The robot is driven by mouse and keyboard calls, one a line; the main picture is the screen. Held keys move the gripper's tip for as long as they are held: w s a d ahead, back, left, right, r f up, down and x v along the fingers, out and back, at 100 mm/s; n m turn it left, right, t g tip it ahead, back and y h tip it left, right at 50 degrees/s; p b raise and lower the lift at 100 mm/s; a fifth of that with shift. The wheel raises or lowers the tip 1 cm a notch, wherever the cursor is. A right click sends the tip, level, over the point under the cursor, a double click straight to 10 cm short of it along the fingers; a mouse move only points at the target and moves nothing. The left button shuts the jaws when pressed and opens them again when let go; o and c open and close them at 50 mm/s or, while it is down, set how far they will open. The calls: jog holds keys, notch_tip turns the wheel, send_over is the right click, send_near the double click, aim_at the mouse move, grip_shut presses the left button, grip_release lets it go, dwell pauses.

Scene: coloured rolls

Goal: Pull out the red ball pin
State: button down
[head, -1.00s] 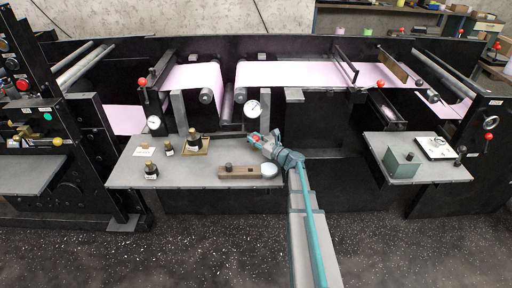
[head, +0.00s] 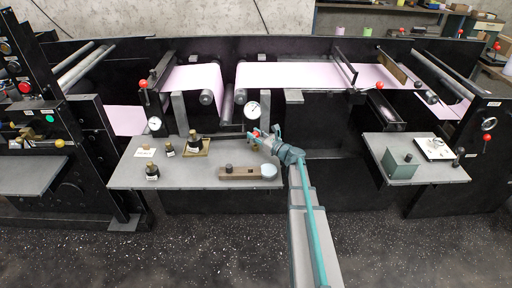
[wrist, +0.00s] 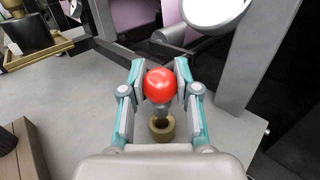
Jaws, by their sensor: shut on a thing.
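The red ball pin (wrist: 161,86) is between the two fingers of my gripper (wrist: 160,78) in the wrist view. The fingers are shut on its round red head. A short grey stem shows below the ball. A brass ring (wrist: 162,127) stands on the grey table just below the stem in that view. I cannot tell whether the stem's tip is still inside the ring or clear of it. In the head view my gripper (head: 260,135) is over the back right part of the grey table (head: 215,172), with the red ball small at its tip.
A brown block with a pale round end (head: 250,172) lies at the table's front right. Several black knobbed parts (head: 195,140) stand at left. A white dial gauge (head: 252,109) and dark machine frame are close behind my gripper. A green box (head: 400,163) sits on the right table.

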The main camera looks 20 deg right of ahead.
jog(key=shift+r+p, duration=0.6)
jog(key=shift+r, duration=0.6)
